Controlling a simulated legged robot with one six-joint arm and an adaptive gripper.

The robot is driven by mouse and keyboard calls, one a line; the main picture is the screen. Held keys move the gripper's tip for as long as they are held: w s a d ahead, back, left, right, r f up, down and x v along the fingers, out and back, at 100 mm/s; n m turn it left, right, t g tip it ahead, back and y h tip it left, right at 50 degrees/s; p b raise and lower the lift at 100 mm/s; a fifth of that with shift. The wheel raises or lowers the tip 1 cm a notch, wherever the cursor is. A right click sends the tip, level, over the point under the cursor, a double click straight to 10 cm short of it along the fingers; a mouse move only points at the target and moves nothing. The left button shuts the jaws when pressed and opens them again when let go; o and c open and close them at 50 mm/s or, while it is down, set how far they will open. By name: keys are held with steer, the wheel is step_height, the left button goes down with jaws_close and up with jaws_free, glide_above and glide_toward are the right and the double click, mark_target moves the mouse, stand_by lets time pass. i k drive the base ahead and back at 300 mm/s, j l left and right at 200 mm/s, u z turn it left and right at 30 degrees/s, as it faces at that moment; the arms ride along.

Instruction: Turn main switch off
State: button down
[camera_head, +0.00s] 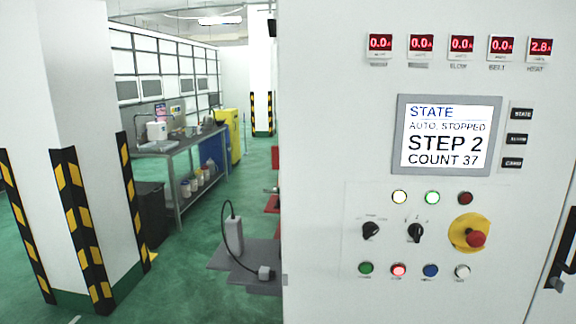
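A light grey control cabinet (330,150) fills the right half of the head view. Its panel carries two black rotary switches, a left one (371,231) and a right one (415,232). A red mushroom button (475,239) on a yellow disc sits to their right. A black handle (562,252) shows at the right edge, partly cut off. The labels are too small to read, so I cannot tell which of these is the main switch. The screen (447,135) reads "AUTO, STOPPED", "STEP 2", "COUNT 37". My gripper is not in view.
Several coloured buttons (399,269) line the panel's bottom; red meters (462,46) line the top. A striped pillar (85,150) stands at left. A workbench (175,148) and yellow cabinet (230,135) are behind. A white box with a black cable (234,236) stands left of the cabinet.

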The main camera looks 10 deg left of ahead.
mark_target(275, 158)
steer(key=j, duration=0.45)
steer(key=k+j, duration=0.15)
steer(key=j, duration=0.8)
steer(key=k, duration=0.05)
